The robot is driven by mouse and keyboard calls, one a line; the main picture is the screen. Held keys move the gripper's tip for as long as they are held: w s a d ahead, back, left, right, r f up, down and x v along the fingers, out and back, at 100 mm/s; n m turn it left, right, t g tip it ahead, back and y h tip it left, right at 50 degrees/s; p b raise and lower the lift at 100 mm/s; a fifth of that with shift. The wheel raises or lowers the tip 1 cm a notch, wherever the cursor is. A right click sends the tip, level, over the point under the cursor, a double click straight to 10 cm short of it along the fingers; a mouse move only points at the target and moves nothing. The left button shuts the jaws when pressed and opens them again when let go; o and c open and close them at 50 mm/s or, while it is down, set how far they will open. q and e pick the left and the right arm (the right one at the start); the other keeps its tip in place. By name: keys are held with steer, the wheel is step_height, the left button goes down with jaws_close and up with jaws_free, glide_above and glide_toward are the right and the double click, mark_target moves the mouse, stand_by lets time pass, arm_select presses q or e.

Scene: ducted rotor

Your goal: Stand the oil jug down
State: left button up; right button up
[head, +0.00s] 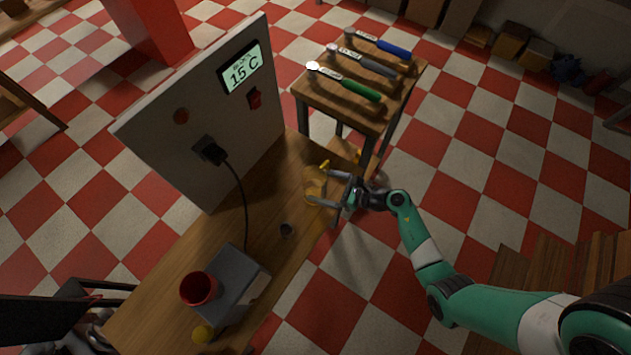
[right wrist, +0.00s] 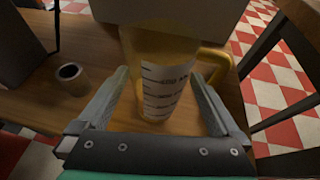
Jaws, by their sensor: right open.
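The oil jug (head: 315,189) is a clear yellow jug near the right edge of the wooden bench. In the right wrist view the jug (right wrist: 165,85) looks upright on the wood, with black level marks on its front and its yellow handle to the right. In the wrist view a gap shows between the fingers and the jug wall. My left gripper cannot be made out.
A grey panel (head: 190,115) with a 15 C display stands on the bench, its cable hanging down. A side table (head: 370,118) holds several hammers.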

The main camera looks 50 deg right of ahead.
steer(key=p+v, duration=0.2)
steer(key=v, duration=0.7)
steer(key=shift+p, duration=0.3)
